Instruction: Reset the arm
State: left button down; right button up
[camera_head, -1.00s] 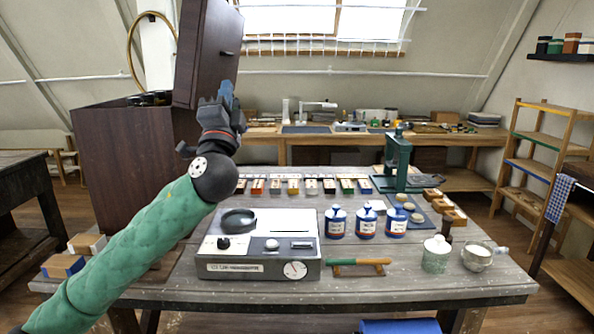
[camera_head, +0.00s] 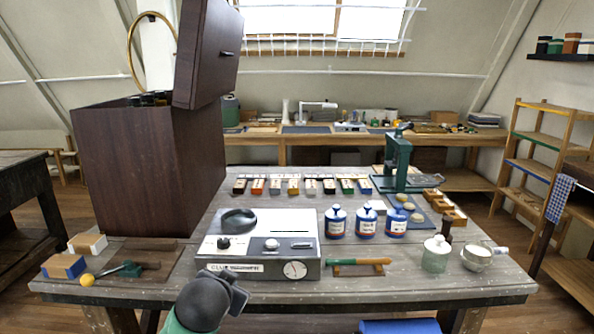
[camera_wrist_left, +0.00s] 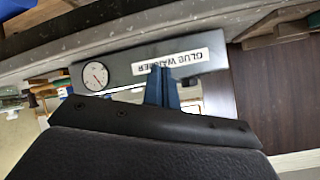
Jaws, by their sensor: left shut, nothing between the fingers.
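My left arm (camera_head: 205,303) shows at the bottom of the head view as a dark joint with a bit of green sleeve, in front of the table's front edge. Its fingers cannot be made out there. In the left wrist view my left gripper (camera_wrist_left: 160,86) shows as blue fingers closed together, with nothing between them. Behind the fingers is the front of the grey glue warmer (camera_wrist_left: 140,68), upside down in that view. The glue warmer (camera_head: 258,262) stands on the table in the head view. My right gripper is in neither view.
The workbench (camera_head: 440,286) holds blue jars (camera_head: 366,224), a green-handled tool (camera_head: 360,262) on a rest, a glass jar (camera_head: 436,256), a white cup (camera_head: 476,257) and a green press (camera_head: 397,165). A tall brown cabinet (camera_head: 145,170) with its lid raised stands at left.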

pick_arm(q)
jog(key=s+d+f+n+g+h, duration=0.1)
jog(key=s+f+g, duration=0.8)
jog(key=s+f, duration=2.4)
jog(key=shift+s+d+n+h, duration=0.2)
jog(key=shift+s+n+h, duration=0.1)
jog(key=shift+s+n, duration=0.8)
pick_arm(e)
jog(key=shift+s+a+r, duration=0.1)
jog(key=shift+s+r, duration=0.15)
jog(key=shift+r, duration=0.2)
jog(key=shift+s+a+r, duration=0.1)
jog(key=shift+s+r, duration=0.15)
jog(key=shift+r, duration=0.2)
pick_arm(q)
jog(key=shift+s, duration=0.1)
jog(key=c, duration=2.2)
grip_release()
